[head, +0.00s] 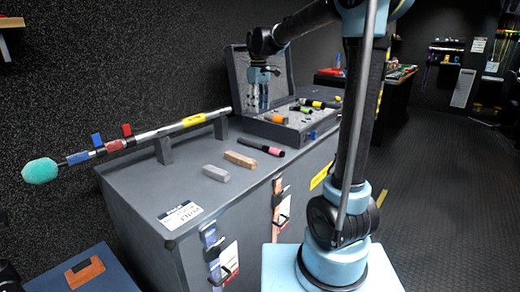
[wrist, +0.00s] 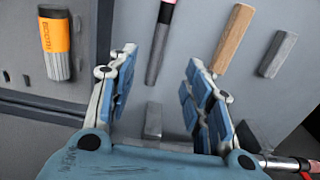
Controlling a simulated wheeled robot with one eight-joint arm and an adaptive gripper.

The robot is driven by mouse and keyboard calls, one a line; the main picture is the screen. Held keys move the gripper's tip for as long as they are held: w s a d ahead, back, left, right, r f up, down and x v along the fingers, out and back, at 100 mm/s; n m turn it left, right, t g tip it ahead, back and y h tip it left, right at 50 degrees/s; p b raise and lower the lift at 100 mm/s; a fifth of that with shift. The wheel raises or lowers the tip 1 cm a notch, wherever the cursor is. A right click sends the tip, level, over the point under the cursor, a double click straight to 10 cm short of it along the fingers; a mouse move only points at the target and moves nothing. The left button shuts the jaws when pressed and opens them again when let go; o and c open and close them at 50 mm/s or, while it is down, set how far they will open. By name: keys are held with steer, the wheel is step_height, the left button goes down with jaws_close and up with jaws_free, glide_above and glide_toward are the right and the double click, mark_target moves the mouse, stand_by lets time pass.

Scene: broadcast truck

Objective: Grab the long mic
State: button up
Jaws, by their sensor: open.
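The long mic (head: 155,132) is a silver pole with a teal foam head, red and blue clips and a yellow label. In the head view it rests across two dark brackets at the back left of the grey chest, its foam head jutting past the left edge. My gripper (head: 264,92) points down near the open case, right of the pole's end. In the wrist view my gripper (wrist: 163,85) is open, with nothing held between its fingers. Part of the pole (wrist: 285,163) shows at the lower right; my gripper's body may hide more of it.
A short dark mic with a pink band (head: 262,147), a wooden block (head: 240,160) and a grey block (head: 216,173) lie on the chest (head: 140,190). The open case (head: 290,128) holds several small items. Bare chest top lies toward the front left.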

glide_above(260, 147)
steer(key=w, duration=0.2)
steer(key=f, duration=0.8)
steer(key=a+f, duration=0.1)
steer(key=f, duration=0.3)
steer(key=shift+w, duration=0.2)
steer(key=shift+s+d+f, duration=0.1)
steer(key=shift+d+f, duration=0.05)
steer(key=shift+f, duration=2.55)
jaws_close()
